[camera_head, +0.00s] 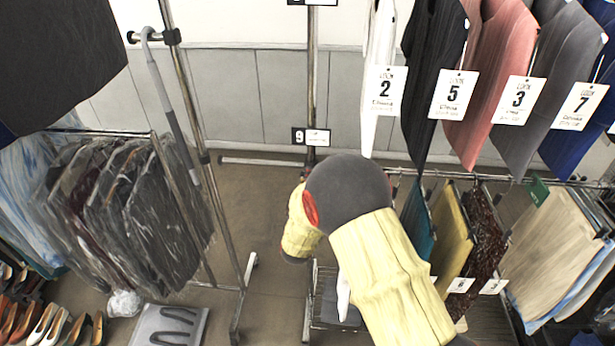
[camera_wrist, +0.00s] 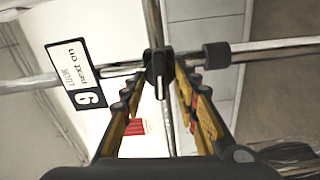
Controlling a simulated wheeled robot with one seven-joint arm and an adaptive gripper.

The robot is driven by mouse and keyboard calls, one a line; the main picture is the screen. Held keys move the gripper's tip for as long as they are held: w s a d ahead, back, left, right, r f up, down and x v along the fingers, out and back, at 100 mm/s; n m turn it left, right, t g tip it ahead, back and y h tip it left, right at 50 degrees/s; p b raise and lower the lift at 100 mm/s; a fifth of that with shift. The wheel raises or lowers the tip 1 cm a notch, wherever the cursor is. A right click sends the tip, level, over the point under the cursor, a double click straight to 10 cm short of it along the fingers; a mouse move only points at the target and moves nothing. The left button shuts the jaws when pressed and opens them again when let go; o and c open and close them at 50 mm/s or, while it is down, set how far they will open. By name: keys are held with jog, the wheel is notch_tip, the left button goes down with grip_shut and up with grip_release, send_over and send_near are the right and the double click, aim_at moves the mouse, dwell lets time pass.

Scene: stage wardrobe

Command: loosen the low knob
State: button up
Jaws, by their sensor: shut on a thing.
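A small black knob (camera_wrist: 158,68) with a pale metal pin sits at the crossing of a metal upright and a horizontal rail in the wrist view. My gripper (camera_wrist: 160,80) has one fingertip on each side of the knob and is shut on it. The fingers reach up from the bottom of that view. In the head view my yellow-sleeved arm hides the gripper and this knob.
A black-and-white 9 tag (camera_wrist: 76,78) hangs beside the knob. A black collar (camera_wrist: 216,55) sits on the rail to the right. In the head view, numbered garments (camera_head: 453,95) hang at right, bagged clothes (camera_head: 150,215) at left, with bare floor (camera_head: 275,260) between.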

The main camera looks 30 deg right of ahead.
jog(key=shift+n, duration=0.6)
jog(key=o, duration=1.1)
jog(key=shift+f, duration=0.1)
jog(key=v, duration=1.2)
jog(key=shift+w, duration=0.1)
